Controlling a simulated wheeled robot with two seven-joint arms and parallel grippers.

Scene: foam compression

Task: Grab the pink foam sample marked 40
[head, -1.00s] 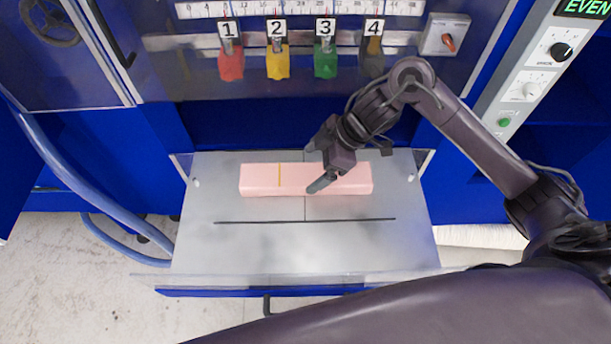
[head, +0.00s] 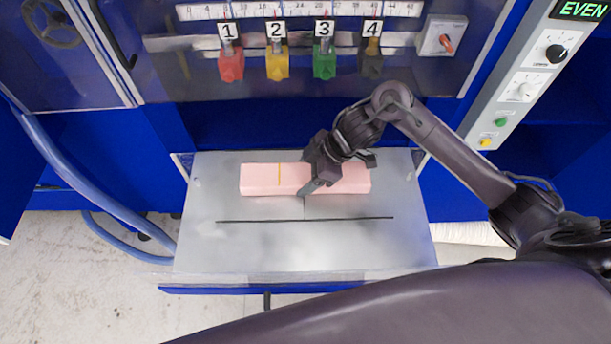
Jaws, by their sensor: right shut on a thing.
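The pink foam sample (head: 260,180) lies lengthwise on the grey metal plate (head: 250,250), with a thin yellow line across its left part. I cannot read a 40 on it. My right gripper (head: 310,180) is over the middle of the foam and shut on it, one finger showing at its front side. The hand hides part of the foam's middle. My left gripper is not in view.
Four coloured numbered clamps, red (head: 231,66), yellow (head: 277,64), green (head: 324,64) and dark (head: 371,64), hang above the plate. A control panel (head: 525,85) reading EVEN stands at the right. The plate's front is clear.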

